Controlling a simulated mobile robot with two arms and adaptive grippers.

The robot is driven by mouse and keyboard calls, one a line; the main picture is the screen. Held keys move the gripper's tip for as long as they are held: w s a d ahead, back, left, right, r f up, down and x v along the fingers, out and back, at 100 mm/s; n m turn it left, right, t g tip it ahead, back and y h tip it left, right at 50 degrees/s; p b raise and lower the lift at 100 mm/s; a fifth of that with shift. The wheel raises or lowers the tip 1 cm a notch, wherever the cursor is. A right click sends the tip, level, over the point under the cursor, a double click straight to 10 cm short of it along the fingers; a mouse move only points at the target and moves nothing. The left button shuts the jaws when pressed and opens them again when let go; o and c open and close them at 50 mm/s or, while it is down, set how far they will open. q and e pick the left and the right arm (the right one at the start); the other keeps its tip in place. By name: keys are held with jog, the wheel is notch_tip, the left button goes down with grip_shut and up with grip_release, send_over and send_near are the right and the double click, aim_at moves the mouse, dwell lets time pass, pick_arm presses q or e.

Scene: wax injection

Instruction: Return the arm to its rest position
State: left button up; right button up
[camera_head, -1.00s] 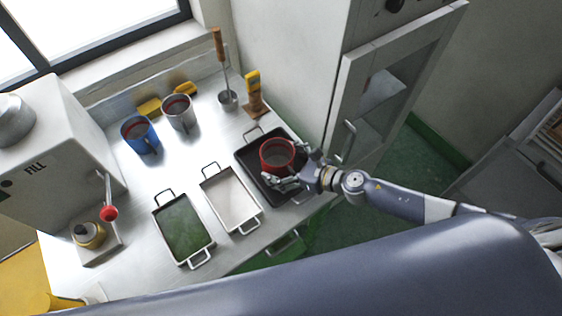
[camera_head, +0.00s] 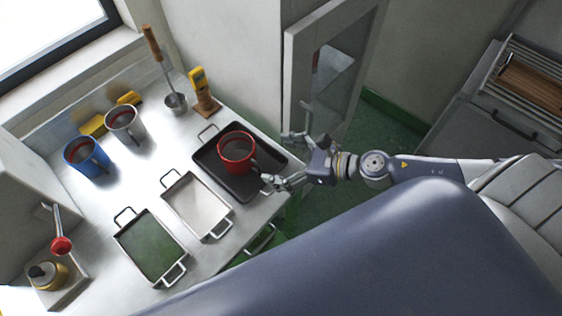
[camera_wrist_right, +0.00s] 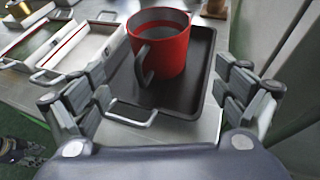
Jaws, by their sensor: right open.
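My right gripper (camera_head: 284,160) is open and empty, just right of the black tray, with its fingers pointing toward the red mug. In the right wrist view the gripper's fingers (camera_wrist_right: 168,105) are spread wide, with the red mug (camera_wrist_right: 160,45) ahead of them and apart from them. The red mug also shows in the head view (camera_head: 235,150), upright in the black tray (camera_head: 245,188), its handle turned toward the gripper. It holds a dark content. My left gripper is not in view.
A white tray (camera_head: 197,205) and a green tray (camera_head: 150,247) lie left of the black tray. A blue mug (camera_head: 84,158) and a grey mug (camera_head: 123,122) stand farther back. A cabinet door (camera_head: 310,75) stands close behind the gripper. Green floor is clear to the right.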

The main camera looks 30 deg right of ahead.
jog(key=shift+s+d+r, duration=0.1)
jog(key=shift+s+d, duration=0.05)
jog(key=shift+s, duration=0.05)
dwell(0.5)
